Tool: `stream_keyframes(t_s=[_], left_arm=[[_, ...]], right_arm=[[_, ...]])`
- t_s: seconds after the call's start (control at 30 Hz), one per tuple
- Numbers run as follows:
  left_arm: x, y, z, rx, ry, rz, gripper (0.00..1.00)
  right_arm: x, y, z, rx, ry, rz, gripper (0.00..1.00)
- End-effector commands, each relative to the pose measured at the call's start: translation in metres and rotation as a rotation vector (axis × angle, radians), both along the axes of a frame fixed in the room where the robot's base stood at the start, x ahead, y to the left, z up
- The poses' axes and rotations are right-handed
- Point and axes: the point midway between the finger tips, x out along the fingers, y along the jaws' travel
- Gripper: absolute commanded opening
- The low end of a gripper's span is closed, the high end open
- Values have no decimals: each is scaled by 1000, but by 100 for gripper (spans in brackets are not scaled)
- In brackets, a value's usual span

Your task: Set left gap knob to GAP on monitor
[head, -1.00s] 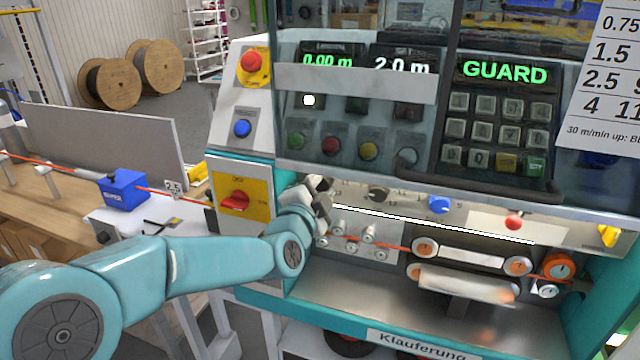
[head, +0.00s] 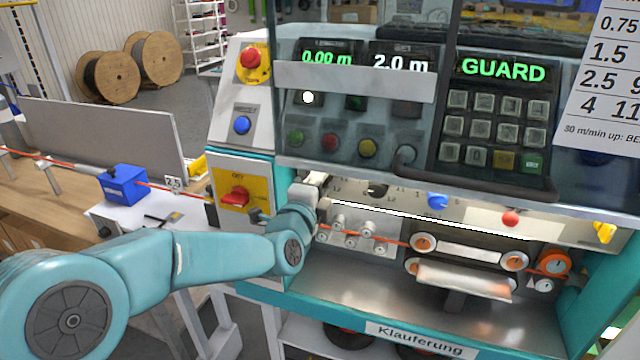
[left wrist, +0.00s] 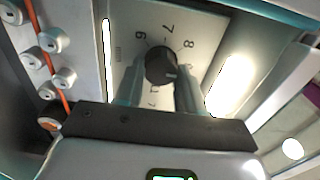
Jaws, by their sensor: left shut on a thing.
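In the left wrist view, a black round knob (left wrist: 161,66) with a pale pointer mark sits on a light panel with the numbers 6, 7 and 8 around it. My left gripper (left wrist: 160,82) has a finger on either side of this knob and is shut on it. In the head view, my left gripper (head: 312,192) is at the left end of the machine's lit knob strip. The held knob is hidden there. I see no screen reading GAP; the displays read 0.00 m (head: 327,58), 2.0 m (head: 400,62) and GUARD (head: 502,69). My right gripper is not in view.
Another black knob (head: 377,190), a blue knob (head: 438,201) and a red knob (head: 510,218) stand along the strip. An orange cable (head: 390,241) runs past rollers below. A clear guard with a dark handle (head: 470,180) hangs above. A red switch (head: 235,197) is left of my wrist.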

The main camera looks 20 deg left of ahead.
Motion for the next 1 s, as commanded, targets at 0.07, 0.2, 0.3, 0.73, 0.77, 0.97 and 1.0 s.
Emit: stream_keyframes(t_s=[0.07,0.2,0.3,0.73,0.77,0.97,1.0], left_arm=[[0,0,-1,1,2,1,8],[0,0,-1,1,2,1,8],[0,0,-1,0,2,1,8],[-2,0,0,0,0,0,64],[-4,0,-1,0,0,0,64],[-40,1,-2,1,-1,-1,64],[-51,2,-2,0,-2,0,64]], right_arm=[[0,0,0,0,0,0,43],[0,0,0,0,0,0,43],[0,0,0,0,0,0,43],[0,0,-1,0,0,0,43],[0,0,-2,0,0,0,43],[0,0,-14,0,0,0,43],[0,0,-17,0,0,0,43]])
